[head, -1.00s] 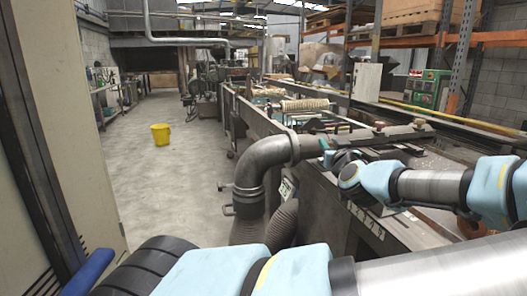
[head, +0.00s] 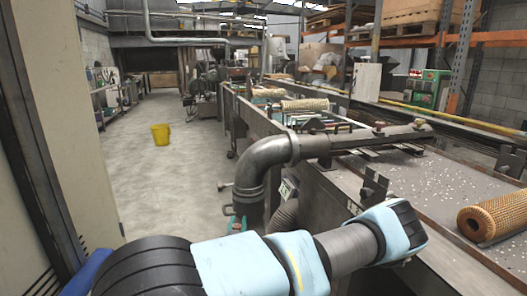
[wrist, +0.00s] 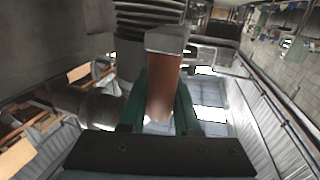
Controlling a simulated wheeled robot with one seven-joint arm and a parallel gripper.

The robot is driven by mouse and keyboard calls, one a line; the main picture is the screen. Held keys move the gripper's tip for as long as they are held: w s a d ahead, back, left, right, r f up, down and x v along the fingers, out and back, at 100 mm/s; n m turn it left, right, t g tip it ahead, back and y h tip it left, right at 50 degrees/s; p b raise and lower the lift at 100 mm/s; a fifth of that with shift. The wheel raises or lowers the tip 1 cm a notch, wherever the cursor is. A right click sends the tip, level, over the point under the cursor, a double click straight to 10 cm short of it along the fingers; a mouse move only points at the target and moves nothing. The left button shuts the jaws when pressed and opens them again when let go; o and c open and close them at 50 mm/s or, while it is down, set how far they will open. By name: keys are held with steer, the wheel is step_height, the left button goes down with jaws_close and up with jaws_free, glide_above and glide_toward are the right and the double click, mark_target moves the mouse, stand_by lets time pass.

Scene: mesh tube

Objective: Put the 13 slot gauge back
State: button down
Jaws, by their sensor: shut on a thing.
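In the wrist view my gripper (wrist: 165,105) is shut on a long orange-brown piece (wrist: 163,88) that lies between its two teal fingers. A grey block (wrist: 167,40) is at the piece's far end. This looks like the slot gauge, but no number can be read on it. In the head view a small teal part, likely my gripper (head: 237,223), shows just above my arm, beside the lower end of the bent pipe. The held piece cannot be made out there. A small white tag (head: 286,188) is on the machine's side; its marking is too small to read surely.
The bent grey pipe (head: 262,162) and a corrugated hose (head: 284,216) stand close to my gripper. The machine bed (head: 430,185) carries an orange mesh tube (head: 497,216) at the right. A yellow bucket (head: 160,134) stands on the otherwise clear floor at left.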

steer(key=a+f, duration=0.2)
steer(key=shift+s+a+f, duration=0.15)
steer(key=shift+f, duration=0.15)
steer(key=s+f, duration=0.4)
steer(key=f, duration=0.1)
steer(key=shift+s+f, duration=0.3)
steer(key=shift+f, duration=0.05)
stand_by(0.6)
stand_by(0.5)
steer(key=shift+s, duration=0.1)
